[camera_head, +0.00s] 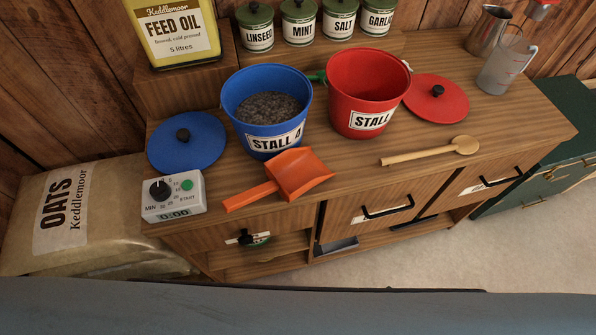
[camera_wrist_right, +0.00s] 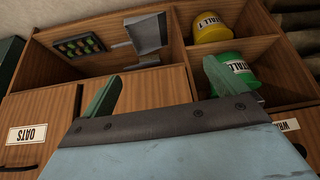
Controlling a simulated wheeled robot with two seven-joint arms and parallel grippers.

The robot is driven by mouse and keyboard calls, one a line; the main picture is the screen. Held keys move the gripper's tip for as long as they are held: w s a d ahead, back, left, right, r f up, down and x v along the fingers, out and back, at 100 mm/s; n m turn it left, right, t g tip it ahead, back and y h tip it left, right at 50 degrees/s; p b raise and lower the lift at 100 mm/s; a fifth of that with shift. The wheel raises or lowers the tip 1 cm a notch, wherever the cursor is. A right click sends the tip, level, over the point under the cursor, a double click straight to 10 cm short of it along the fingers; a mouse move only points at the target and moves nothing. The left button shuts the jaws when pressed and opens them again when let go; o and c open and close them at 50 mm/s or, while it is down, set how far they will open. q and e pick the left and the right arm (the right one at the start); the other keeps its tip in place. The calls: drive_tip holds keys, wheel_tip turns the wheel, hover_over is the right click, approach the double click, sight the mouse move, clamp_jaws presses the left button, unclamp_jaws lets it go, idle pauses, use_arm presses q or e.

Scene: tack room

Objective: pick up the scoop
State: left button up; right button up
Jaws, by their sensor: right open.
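An orange scoop (camera_head: 300,174) lies on the wooden counter near its front edge, its handle pointing to the lower left. It is in front of the blue bucket (camera_head: 245,85) labelled STALL 4, which holds dark grainy feed. My right gripper (camera_wrist_right: 163,72) shows only in the right wrist view, open with nothing between its two green fingers. It faces the open shelves of a wooden cabinet, and the orange scoop is not in that view. A grey metal object (camera_wrist_right: 147,32), perhaps another scoop, is in a compartment there. My left gripper is in neither view.
On the counter (camera_head: 400,185) are a red bucket (camera_head: 345,100), a blue lid (camera_head: 187,150), a red lid (camera_head: 440,100), a wooden spoon (camera_head: 430,151) and a timer (camera_head: 173,197). Yellow (camera_wrist_right: 207,27) and green (camera_wrist_right: 225,80) buckets stand in the shelves.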

drive_tip(key=w+a+r+n+t+y+p, duration=0.1)
drive_tip(key=w+a+r+t+y, duration=0.15)
drive_tip(key=r, duration=0.65)
drive_tip(key=w+a+r+n+t+y+p, duration=0.1)
drive_tip(key=w+a+r, duration=0.3)
drive_tip(key=r, duration=0.5)
drive_tip(key=n+t+y+p, duration=0.1)
drive_tip(key=y+p, duration=0.1)
drive_tip(key=y, duration=0.1)
approach(305, 190)
drive_tip(key=shift+n, duration=0.3)
drive_tip(key=b+x, duration=0.1)
drive_tip(key=x, duration=0.7)
drive_tip(key=shift+w+a+f, duration=0.15)
drive_tip(key=shift+w+a, duration=0.05)
drive_tip(key=c, duration=1.2)
drive_tip(key=shift+s+t, duration=0.1)
drive_tip(key=shift+t, duration=0.15)
